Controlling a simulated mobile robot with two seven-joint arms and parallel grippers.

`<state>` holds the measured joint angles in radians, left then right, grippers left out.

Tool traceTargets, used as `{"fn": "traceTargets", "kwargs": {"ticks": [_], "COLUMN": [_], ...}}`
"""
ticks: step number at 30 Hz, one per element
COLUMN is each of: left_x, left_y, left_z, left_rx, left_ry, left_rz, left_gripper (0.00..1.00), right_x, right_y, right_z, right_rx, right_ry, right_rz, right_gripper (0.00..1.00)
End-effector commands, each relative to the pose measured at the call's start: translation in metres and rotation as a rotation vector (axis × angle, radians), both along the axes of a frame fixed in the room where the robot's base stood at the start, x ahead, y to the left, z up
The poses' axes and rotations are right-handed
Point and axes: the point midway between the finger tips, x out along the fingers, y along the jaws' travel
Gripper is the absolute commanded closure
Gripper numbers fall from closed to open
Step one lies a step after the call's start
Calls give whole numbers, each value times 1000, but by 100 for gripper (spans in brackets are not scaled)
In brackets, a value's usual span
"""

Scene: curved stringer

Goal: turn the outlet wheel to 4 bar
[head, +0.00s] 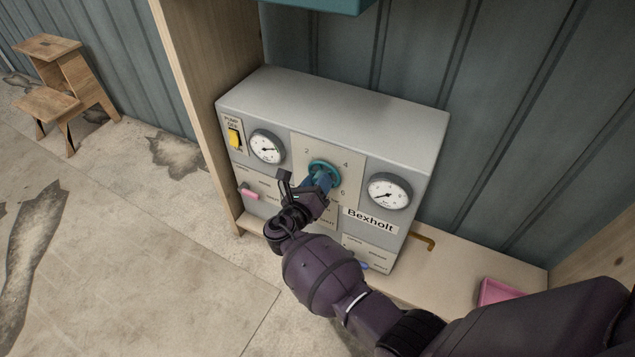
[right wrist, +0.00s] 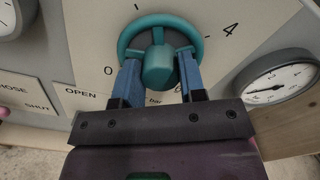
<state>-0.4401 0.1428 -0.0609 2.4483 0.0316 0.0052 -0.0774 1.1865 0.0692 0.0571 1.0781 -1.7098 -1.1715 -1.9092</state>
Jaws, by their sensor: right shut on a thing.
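The teal outlet wheel (head: 323,167) is on the front of the grey Bexholt panel box (head: 335,107), inside a plate marked 2, 4 and 6. In the right wrist view the wheel (right wrist: 160,24) shows its hub, with 0, 4 and 6 around the rim; I cannot make out a pointer. My right gripper (head: 321,181) is shut on the wheel, its blue fingers (right wrist: 158,66) on either side of the hub. A left gauge (head: 267,147) and a right gauge (head: 389,192) flank the wheel. The right gauge (right wrist: 280,86) also shows in the right wrist view. My left gripper is not in view.
A yellow switch (head: 234,138) and a pink lever (head: 249,194) are at the panel's left. A blue lever (head: 379,267) is low right, partly behind my arm. A pink tray (head: 505,292) lies on the wooden shelf. A wooden step stool (head: 58,88) stands far left on open floor.

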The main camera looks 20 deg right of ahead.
Motion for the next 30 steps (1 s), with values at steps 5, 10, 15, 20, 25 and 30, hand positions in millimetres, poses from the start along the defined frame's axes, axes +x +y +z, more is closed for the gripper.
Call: {"fn": "traceTargets", "kwargs": {"ticks": [5,10,15,20,25,30], "left_x": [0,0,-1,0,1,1], "left_y": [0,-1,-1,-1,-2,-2], "left_z": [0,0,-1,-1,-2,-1], "left_rx": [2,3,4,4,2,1], "left_ry": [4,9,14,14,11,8], "left_rz": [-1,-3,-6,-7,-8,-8], "left_gripper": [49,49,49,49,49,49], "right_x": [0,0,0,-1,-1,-2], "right_y": [0,-1,0,-1,-1,-1], "right_z": [0,1,1,0,0,0], "right_rx": [41,114,210,304,403,503], "right_ry": [-55,-150,-272,-392,-518,-646], "right_rz": [1,0,1,0,0,0], "right_gripper": [86,86,86,86,86,86]}}
